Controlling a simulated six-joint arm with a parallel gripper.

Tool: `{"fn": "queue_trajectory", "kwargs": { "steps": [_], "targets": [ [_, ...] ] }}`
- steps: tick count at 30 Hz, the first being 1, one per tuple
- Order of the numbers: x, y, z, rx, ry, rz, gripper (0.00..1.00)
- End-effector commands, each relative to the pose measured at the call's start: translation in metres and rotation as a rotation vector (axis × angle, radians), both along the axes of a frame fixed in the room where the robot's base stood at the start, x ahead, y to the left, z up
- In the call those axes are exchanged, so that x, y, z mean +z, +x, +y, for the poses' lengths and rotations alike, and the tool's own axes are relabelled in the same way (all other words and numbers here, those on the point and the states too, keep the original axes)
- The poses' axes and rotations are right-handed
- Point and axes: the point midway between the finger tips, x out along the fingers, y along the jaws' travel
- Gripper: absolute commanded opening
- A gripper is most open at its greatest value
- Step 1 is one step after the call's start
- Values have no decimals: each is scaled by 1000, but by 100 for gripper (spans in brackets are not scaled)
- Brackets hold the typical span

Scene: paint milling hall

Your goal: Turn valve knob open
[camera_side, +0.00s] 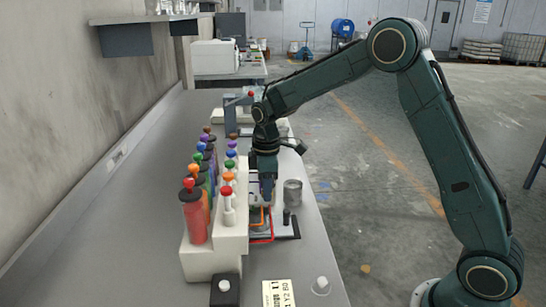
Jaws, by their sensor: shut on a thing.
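Two rows of colored caps or knobs top the bottles and white fittings on the left of the bench, among them a red knob (227,190) and an orange knob (229,177). I cannot tell which is the valve knob of the task. My gripper (266,198) points down to the right of these rows, apart from them. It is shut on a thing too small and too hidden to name. An orange part (262,217) and a red-edged tray (262,241) show just below the fingers.
A grey metal cup (292,192) stands close to the right of my gripper. A red bottle (194,216) is on the white stepped rack (214,259). A black box (225,290), a label card (278,293) and a small white-capped jar (321,286) are at the front.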

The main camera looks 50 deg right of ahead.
Motion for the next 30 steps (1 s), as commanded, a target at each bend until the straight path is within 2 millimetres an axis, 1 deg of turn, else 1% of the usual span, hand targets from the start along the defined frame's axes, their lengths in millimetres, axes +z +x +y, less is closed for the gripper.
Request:
{"fn": "queue_trajectory", "kwargs": {
  "steps": [9, 10, 12, 13, 23, 26, 30],
  "targets": [
    [1, 1, 0, 3, 0, -3, 4],
    [1, 1, 0, 3, 0, -3, 30],
    [1, 1, 0, 3, 0, -3, 44],
    [1, 0, 0, 3, 0, -3, 48],
    [1, 0, 0, 1, 0, -1, 48],
    [4, 0, 0, 1, 1, -2, 48],
    [13, 1, 0, 1, 0, -1, 48]
  ]
}}
